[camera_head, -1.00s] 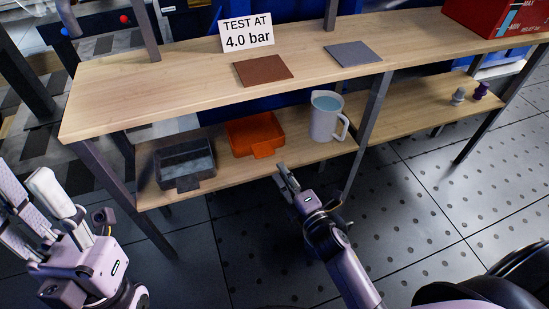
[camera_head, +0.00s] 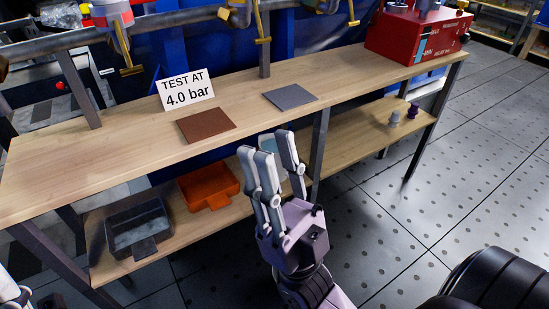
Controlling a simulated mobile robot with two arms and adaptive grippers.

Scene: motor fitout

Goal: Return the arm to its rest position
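My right gripper (camera_head: 275,160) stands upright in front of the workbench, its fingers pointing up and spread apart, with nothing between them. It is in front of the lower shelf and hides most of the jug (camera_head: 267,142) there; only a bit of the jug's top and its bluish content shows. Only a small pale part of my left gripper (camera_head: 12,293) shows at the bottom left corner, so its opening is hidden.
The bench top (camera_head: 70,152) carries a sign (camera_head: 187,91), a brown pad (camera_head: 206,124), a grey pad (camera_head: 290,97) and a red machine (camera_head: 415,36). The lower shelf holds a dark bin (camera_head: 137,228), an orange tray (camera_head: 208,187) and two small fittings (camera_head: 395,118). Floor at right is clear.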

